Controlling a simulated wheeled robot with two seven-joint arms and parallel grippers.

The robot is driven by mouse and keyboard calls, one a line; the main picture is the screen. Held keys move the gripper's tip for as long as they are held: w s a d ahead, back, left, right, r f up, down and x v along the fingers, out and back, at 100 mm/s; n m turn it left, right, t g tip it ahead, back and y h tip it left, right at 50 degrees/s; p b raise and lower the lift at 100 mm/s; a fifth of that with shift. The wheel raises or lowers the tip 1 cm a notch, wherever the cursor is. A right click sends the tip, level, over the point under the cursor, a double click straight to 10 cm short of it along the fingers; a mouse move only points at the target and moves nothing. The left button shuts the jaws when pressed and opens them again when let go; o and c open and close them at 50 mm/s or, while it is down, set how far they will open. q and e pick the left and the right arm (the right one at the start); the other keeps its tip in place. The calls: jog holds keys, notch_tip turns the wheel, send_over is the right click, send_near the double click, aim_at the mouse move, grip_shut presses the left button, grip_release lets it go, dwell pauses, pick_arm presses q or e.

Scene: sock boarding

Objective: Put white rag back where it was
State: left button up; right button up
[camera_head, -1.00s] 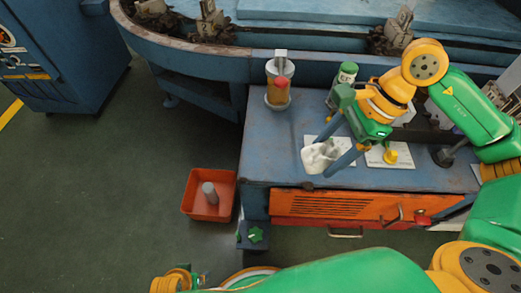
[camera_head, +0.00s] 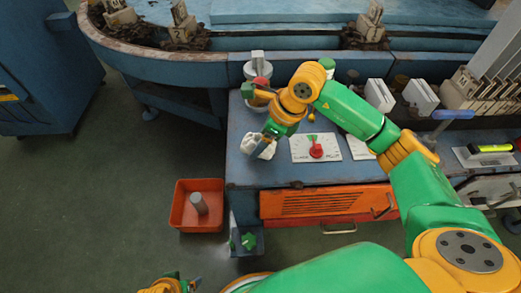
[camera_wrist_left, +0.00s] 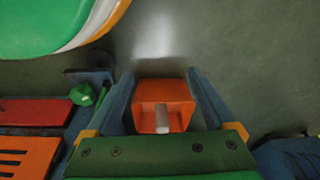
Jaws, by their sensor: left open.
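The white rag (camera_head: 251,146) hangs bunched at my right gripper (camera_head: 266,147), above the left front part of the blue workbench (camera_head: 240,175). The gripper's fingers are pinched on it and partly hidden by the rag and wrist. The rag is left of a white plate with a red knob (camera_head: 316,150). My left gripper (camera_head: 185,286) barely shows at the bottom edge of the head view. In the left wrist view my left gripper (camera_wrist_left: 160,103) is open and empty, its fingers apart above the floor and a red bin (camera_wrist_left: 174,92).
The red bin (camera_head: 181,217) with a grey cylinder (camera_head: 199,204) stands on the floor left of the bench. An orange drawer (camera_head: 325,203) fills the bench front. A jar (camera_head: 258,72) stands at the bench's back left. A marker (camera_head: 490,148) lies far right. Floor at left is clear.

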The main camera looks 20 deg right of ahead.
notch_tip(320, 180, down, 3)
jog(key=shift+a+f+b, duration=0.1)
jog(key=shift+b, duration=0.4)
pick_arm(q)
jog(key=r, duration=0.2)
jog(key=shift+w+r, duration=0.35)
jog(key=shift+w, duration=0.05)
jog(key=shift+d, duration=0.1)
pick_arm(e)
jog(key=o, duration=1.1)
pick_arm(q)
jog(key=shift+r, duration=0.15)
pick_arm(e)
jog(key=shift+o, duration=0.2)
pick_arm(q)
jog(key=s+f+p, duration=0.3)
jog(key=f, duration=0.4)
jog(key=shift+s+a+p, duration=0.3)
jog(key=shift+s+a, duration=0.05)
jog(key=shift+a, duration=0.1)
pick_arm(e)
jog(key=v, duration=1.2)
